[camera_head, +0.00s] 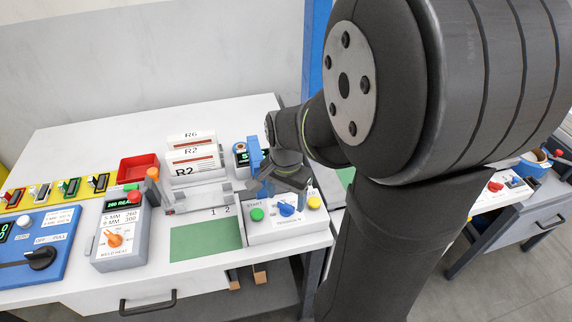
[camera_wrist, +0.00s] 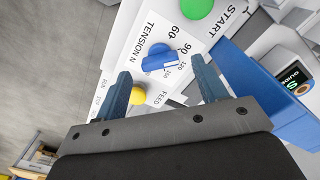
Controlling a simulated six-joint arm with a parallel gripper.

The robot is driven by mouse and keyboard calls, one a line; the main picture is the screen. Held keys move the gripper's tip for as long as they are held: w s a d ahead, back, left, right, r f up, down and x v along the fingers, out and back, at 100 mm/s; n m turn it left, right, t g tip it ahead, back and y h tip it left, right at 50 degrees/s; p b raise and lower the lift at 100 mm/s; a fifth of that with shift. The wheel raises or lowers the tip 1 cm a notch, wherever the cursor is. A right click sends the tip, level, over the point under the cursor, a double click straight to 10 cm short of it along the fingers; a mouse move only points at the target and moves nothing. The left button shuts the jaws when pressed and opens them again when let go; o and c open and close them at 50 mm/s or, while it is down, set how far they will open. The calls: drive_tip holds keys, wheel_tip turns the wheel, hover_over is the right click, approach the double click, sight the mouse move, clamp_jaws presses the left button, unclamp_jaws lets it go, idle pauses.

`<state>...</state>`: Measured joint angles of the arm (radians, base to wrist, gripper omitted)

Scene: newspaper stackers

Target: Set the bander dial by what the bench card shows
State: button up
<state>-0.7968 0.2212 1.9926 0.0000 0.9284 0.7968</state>
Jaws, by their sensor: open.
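The bander dial is a blue knob (camera_head: 286,208) on a white panel right of the green mat; it also shows in the wrist view (camera_wrist: 160,58). It sits by the print "TENSION N", with a scale reading 60, 90, 120 and 150; I cannot tell its exact setting. My gripper (camera_head: 280,186) hovers over the panel's back part. In the wrist view my gripper (camera_wrist: 162,70) is open and empty, with the knob in the gap between the fingers but apparently beyond the tips. I cannot pick out a bench card with certainty.
A green START button (camera_head: 257,214) and yellow FEED button (camera_head: 314,202) flank the dial. A blue device with a screen (camera_head: 240,152) stands behind. Left are bundles marked R6 and R2 (camera_head: 195,158), a grey weld heat box (camera_head: 121,237) and a red tray (camera_head: 138,167).

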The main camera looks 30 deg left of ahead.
sight(286, 204)
wheel_tip(286, 204, up, 15)
drive_tip(key=shift+r, duration=0.2)
idle(0.3)
wheel_tip(286, 204, down, 18)
drive_tip(key=shift+r, duration=0.25)
idle(0.3)
